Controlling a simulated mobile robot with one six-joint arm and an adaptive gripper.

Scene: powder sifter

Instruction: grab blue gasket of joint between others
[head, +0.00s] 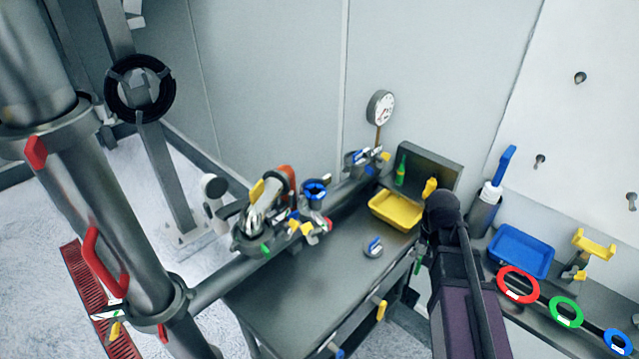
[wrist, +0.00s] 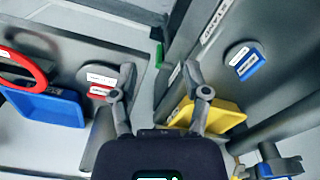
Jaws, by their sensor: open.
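A blue ring gasket (head: 618,342) lies at the lower right corner of the head view, partly cut off by the frame edge. A green ring (head: 566,312) and a red ring (head: 518,285) lie in a row with it on the right bench. The red ring also shows at the left edge of the wrist view (wrist: 38,72); no blue ring shows there. A blue ringed part (head: 315,189) stands among the pipe fittings; I cannot tell if it is a gasket. My gripper (wrist: 160,95) is open and empty in the wrist view, its fingers apart above the benches. My arm hides it in the head view.
A yellow tray (head: 396,210) and a grey disc with a blue label (head: 373,248) lie on the middle bench. A blue tray (head: 521,251) is on the right bench, near a yellow-topped stand (head: 592,245). Crowded pipe fittings and a gauge (head: 380,108) stand behind.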

